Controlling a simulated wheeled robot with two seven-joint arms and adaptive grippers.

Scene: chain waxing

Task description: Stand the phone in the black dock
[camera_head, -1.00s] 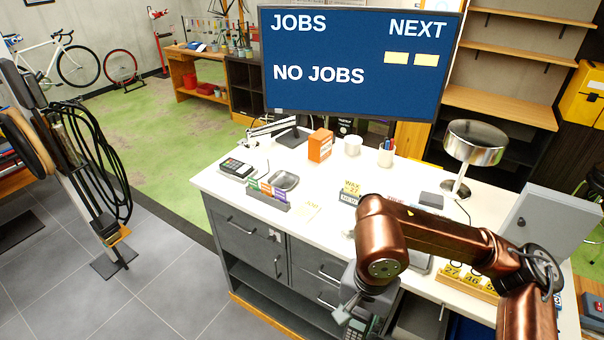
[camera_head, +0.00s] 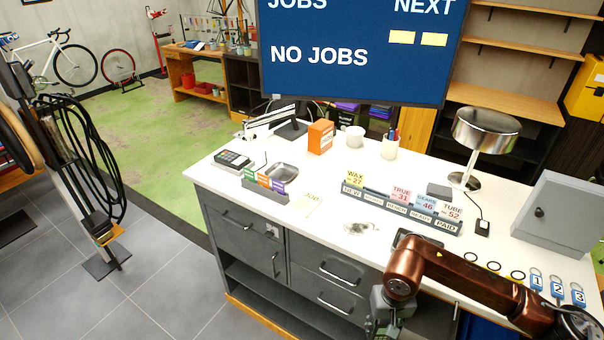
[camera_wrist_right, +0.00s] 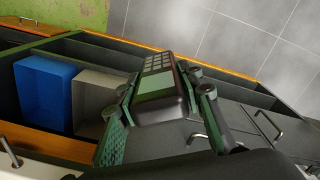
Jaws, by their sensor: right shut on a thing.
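My right gripper (camera_wrist_right: 165,125) is shut on a dark handheld device with a keypad and a greenish screen, which I take for the phone (camera_wrist_right: 157,86). In the right wrist view the phone sits between the two fingers, in front of the drawer fronts and open shelves. In the head view the right gripper (camera_head: 382,315) is low at the bottom edge, in front of the counter, and the phone cannot be made out. A small dark block (camera_head: 440,191) stands by the lamp; I cannot tell whether it is the black dock. My left gripper is not in view.
The white counter (camera_head: 310,235) has a bare stretch at its front left. A row of labelled card slots (camera_head: 405,208) crosses its middle. A lamp (camera_head: 484,130), grey cabinet (camera_head: 560,215) and numbered tags (camera_head: 556,287) are on the right. A keypad terminal (camera_head: 233,159) is at left.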

